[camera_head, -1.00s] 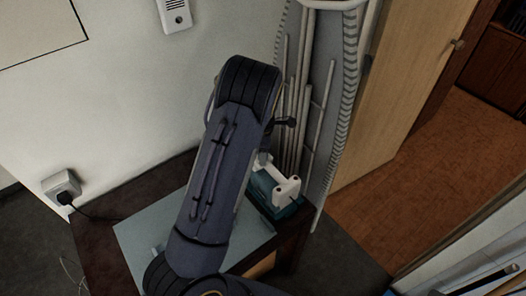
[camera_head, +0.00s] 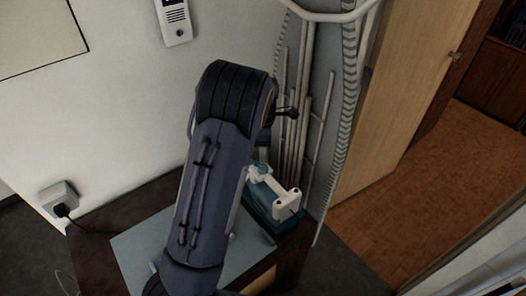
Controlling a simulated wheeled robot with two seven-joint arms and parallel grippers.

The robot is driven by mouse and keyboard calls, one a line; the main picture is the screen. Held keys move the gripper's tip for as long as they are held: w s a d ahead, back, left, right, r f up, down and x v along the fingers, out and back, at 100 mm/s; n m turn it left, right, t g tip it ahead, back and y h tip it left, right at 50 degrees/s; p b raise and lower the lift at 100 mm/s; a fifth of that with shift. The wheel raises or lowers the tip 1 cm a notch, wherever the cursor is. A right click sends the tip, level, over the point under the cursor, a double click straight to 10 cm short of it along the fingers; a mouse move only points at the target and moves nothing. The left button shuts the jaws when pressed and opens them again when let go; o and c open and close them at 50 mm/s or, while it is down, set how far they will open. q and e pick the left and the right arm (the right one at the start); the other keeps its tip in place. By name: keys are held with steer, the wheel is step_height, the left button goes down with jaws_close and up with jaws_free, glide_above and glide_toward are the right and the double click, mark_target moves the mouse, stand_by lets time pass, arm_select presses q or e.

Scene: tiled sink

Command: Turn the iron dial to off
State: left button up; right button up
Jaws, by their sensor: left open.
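The iron (camera_head: 262,204), teal with white parts, rests on the right side of the small dark table, partly behind my left arm. Its dial cannot be made out at this size. My left arm rises from the bottom and bends over the table. My left gripper (camera_head: 287,113) shows only as a small dark part beyond the arm's bend, above the iron in the picture and apart from it. It is open and holds nothing that I can see; most of it is hidden. My right gripper is out of view.
An ironing board (camera_head: 347,120) stands upright behind the iron. A grey-blue panel (camera_head: 133,254) covers part of the dark tabletop (camera_head: 95,262). A plug and cord (camera_head: 62,207) are at the wall socket. A wooden door (camera_head: 408,100) is at the right, with open orange-brown floor (camera_head: 375,235) beside it.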

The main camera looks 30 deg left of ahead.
mark_target(263, 167)
arm_select(q)
steer(key=m, duration=0.2)
steer(key=m+b, duration=0.1)
steer(key=m, duration=0.1)
steer(key=shift+s+f+m, duration=0.1)
steer(key=shift+f+m, duration=0.3)
steer(key=m, duration=0.3)
steer(key=shift+f+m+b, duration=0.1)
steer(key=shift+m+b, duration=0.2)
steer(key=shift+m, duration=0.1)
steer(key=m, duration=0.6)
steer(key=shift+s+b, duration=0.1)
steer(key=shift+b, duration=0.3)
steer(key=m, duration=0.2)
steer(key=r+m, duration=0.1)
steer(key=m, duration=0.2)
steer(key=shift+f+m, duration=0.2)
steer(key=shift+m, duration=0.3)
steer(key=shift+f, duration=0.4)
step_height(263, 167, down, 7)
steer(key=shift+r, duration=0.2)
